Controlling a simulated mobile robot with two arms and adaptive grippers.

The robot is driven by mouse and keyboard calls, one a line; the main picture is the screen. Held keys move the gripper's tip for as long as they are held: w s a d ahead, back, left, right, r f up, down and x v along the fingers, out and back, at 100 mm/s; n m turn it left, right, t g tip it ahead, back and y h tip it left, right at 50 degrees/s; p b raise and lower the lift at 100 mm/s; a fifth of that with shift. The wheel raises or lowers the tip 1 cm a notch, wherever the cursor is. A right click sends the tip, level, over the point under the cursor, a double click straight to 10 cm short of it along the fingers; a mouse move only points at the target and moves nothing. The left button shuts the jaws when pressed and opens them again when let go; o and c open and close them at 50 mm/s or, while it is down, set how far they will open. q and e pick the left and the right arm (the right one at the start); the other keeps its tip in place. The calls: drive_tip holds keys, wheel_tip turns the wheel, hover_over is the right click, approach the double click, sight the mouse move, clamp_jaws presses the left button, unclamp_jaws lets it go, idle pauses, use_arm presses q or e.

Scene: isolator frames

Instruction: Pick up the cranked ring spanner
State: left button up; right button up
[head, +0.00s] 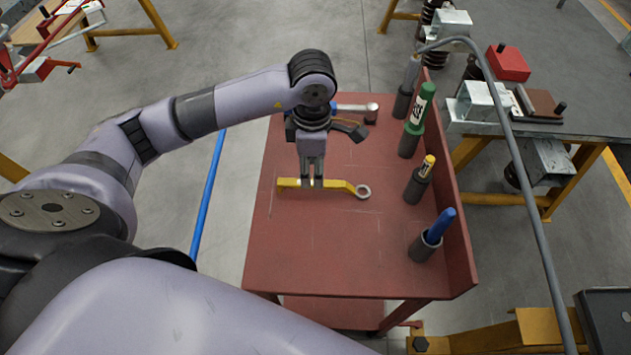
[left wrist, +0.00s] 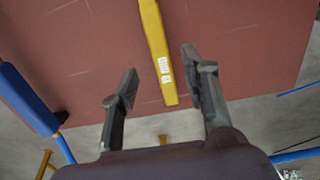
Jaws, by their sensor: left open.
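A spanner with a yellow handle and a bare metal ring end (head: 338,185) lies on the red table, its ring to the right in the head view. Its yellow handle (left wrist: 157,50) runs up the middle of the left wrist view. My left gripper (head: 312,184) is open, pointing down over the handle, with one fingertip on each side of it in the left wrist view (left wrist: 160,66). I cannot tell whether the fingers touch it. A second tool with a blue handle (head: 348,107) lies farther back, partly hidden by my gripper. My right gripper is not in view.
Upright tools in dark holders line the table's right side: a green one (head: 420,103), a yellow one (head: 427,166) and a blue one (head: 440,226). A raised red edge (head: 459,215) runs behind them. The red table top (head: 325,250) is clear in front of the spanner.

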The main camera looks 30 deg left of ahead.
sight(324, 187)
use_arm(q)
drive_tip(key=shift+f, duration=0.5)
drive_tip(key=f, duration=0.1)
drive_tip(key=f+p, duration=0.1)
drive_tip(key=f, duration=0.2)
drive_tip(key=shift+d+f, duration=0.25)
drive_tip(key=shift+d, duration=0.05)
drive_tip(key=shift+f, duration=0.25)
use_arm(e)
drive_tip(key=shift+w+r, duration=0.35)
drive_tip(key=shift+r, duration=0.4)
use_arm(q)
drive_tip(key=shift+c, duration=0.2)
clamp_jaws()
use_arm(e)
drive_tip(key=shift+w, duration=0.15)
